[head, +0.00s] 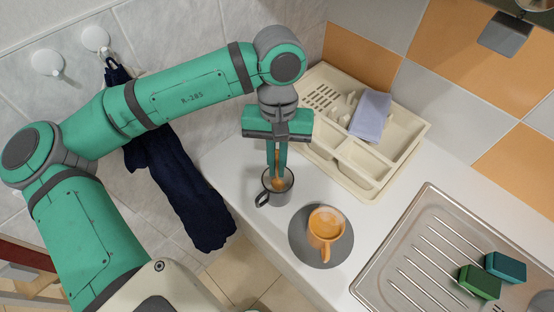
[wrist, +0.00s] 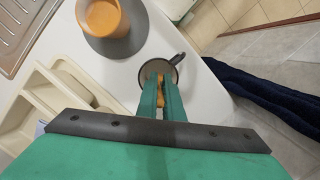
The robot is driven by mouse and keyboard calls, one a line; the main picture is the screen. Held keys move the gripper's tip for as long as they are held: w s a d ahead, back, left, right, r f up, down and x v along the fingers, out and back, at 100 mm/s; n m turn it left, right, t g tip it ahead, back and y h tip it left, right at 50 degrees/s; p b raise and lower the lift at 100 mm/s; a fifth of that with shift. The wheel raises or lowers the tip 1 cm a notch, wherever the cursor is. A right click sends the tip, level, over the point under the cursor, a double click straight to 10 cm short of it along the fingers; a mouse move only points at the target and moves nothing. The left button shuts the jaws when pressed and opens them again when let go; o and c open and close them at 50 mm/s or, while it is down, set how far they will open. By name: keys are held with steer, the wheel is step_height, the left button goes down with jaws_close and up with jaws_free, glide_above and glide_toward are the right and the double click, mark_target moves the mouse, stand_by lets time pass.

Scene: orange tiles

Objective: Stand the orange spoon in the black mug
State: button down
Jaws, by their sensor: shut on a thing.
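The black mug (head: 277,192) stands upright near the left edge of the white counter, its handle to the left. My gripper (head: 277,175) points down right above the mug, its fingertips at the mug's mouth. It is shut on the orange spoon (head: 278,183), and only a little of the spoon shows between and below the fingers. In the wrist view the fingers also reach to the mug (wrist: 172,66), with a bit of the orange spoon (wrist: 159,80) between them. The spoon's lower end appears inside the mug's rim; whether it touches the bottom is hidden.
An orange mug (head: 326,226) stands on a round grey mat (head: 304,250) close to the black mug's right. A cream dish rack (head: 378,185) with a folded lilac cloth (head: 370,115) is behind. A steel sink drainer (head: 420,262) holds two sponges (head: 480,281). A dark towel (head: 185,190) hangs left.

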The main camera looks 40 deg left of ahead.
steer(key=c, duration=1.8)
jaws_free()
steer(key=shift+w, duration=0.1)
steer(key=r, duration=0.3)
steer(key=w+r, duration=0.1)
steer(key=r, duration=0.3)
steer(key=a+r, duration=0.1)
steer(key=r, duration=0.2)
steer(key=shift+w+r, duration=0.2)
steer(key=shift+r, duration=0.15)
